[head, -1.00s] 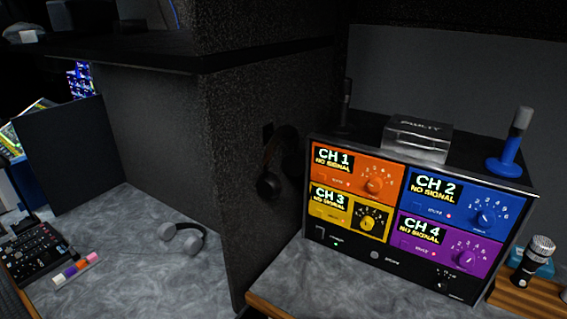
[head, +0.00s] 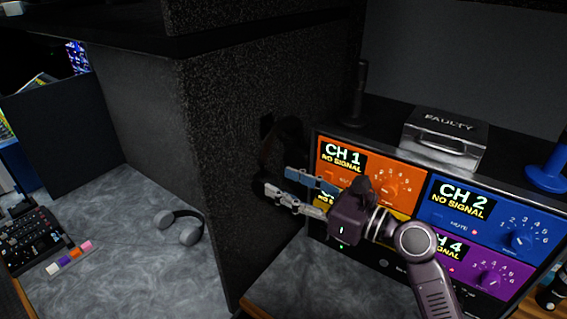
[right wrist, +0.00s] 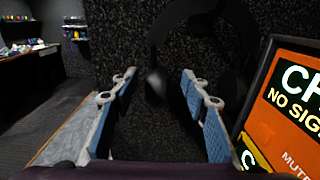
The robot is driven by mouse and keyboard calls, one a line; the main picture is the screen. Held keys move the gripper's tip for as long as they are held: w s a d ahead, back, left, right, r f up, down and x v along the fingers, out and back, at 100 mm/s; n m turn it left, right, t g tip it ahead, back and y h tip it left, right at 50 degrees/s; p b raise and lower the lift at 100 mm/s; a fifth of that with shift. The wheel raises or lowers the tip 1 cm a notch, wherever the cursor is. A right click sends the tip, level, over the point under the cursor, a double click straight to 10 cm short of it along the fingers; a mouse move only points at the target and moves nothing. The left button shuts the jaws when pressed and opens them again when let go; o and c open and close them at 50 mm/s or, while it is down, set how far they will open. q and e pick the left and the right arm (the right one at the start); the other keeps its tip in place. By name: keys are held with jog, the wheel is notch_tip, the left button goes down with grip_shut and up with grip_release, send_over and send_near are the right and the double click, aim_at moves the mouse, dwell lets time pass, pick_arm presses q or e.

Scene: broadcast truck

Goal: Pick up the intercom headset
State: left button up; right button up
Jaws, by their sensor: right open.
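A dark headset (head: 286,134) hangs on the side of the speckled black partition; I take it to be the intercom headset. In the right wrist view its band (right wrist: 158,38) arches at the top, with an ear cup between my fingers' lines. My right gripper (head: 276,181) is open, its two blue-padded fingers pointing at the headset's lower part and partly hiding it. In the right wrist view the open fingers (right wrist: 158,80) have the ear cup ahead between them; I cannot tell whether they touch it. My left gripper is not in view.
The channel panel unit (head: 480,240) stands close right of my right gripper, with a metal box marked FAULTY (head: 445,135) on top. Grey headphones (head: 182,225) lie on the left desk (head: 130,270). The partition (head: 225,180) divides both desks.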

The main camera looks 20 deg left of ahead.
aim_at(273, 182)
jog(key=x, duration=0.2)
jog(key=p+x, duration=0.1)
jog(key=x, duration=0.1)
jog(key=shift+s+a+f, duration=0.1)
jog(key=shift+a+f, duration=0.05)
jog(key=shift+a, duration=0.6)
jog(key=shift+f, duration=0.1)
jog(key=c, duration=0.6)
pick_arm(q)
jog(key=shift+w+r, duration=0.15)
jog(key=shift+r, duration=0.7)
pick_arm(e)
grip_shut()
